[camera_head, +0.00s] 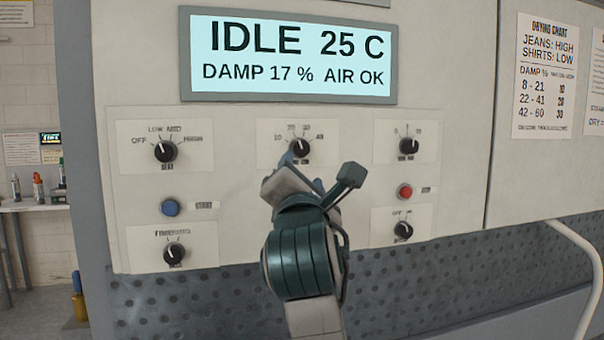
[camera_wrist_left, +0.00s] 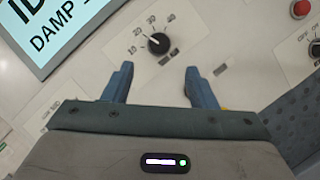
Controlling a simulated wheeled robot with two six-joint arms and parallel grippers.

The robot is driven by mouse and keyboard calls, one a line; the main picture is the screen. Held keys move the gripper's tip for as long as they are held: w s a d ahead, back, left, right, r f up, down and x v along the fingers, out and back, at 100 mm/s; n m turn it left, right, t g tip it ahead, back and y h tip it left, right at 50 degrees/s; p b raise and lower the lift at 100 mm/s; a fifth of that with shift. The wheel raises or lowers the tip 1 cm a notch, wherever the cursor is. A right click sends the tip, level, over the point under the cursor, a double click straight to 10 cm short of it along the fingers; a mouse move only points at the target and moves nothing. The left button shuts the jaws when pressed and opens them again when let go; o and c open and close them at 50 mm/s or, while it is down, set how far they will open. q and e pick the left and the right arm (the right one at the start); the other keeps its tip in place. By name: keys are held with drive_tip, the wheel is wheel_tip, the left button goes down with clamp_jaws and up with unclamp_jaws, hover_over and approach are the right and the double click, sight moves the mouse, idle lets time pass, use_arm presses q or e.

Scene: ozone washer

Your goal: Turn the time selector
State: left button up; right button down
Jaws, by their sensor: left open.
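The time selector appears to be the black knob (camera_head: 300,147) at the top middle of the panel, with a dial of numbers from 10 to 40. The same knob (camera_wrist_left: 158,43) shows in the left wrist view, just beyond my fingertips. My left gripper (camera_head: 296,165) is in front of the panel just below this knob. In the left wrist view its two blue fingers (camera_wrist_left: 158,70) are apart, with nothing between them. The knob lies ahead of the gap, not between the fingers. My right gripper is not in view.
A display (camera_head: 290,55) above reads IDLE 25 C, DAMP 17 %, AIR OK. A heat knob (camera_head: 165,151), a blue button (camera_head: 170,207), a lower left knob (camera_head: 174,252), an upper right knob (camera_head: 408,146), a red button (camera_head: 405,191) and a lower right knob (camera_head: 403,230) surround it. A drying chart (camera_head: 545,75) hangs right.

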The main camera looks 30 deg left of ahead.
use_arm(q)
drive_tip(key=shift+s+d+f, duration=0.2)
drive_tip(key=shift+s+d, duration=0.15)
drive_tip(key=shift+s, duration=0.25)
drive_tip(key=shift+f, duration=0.1)
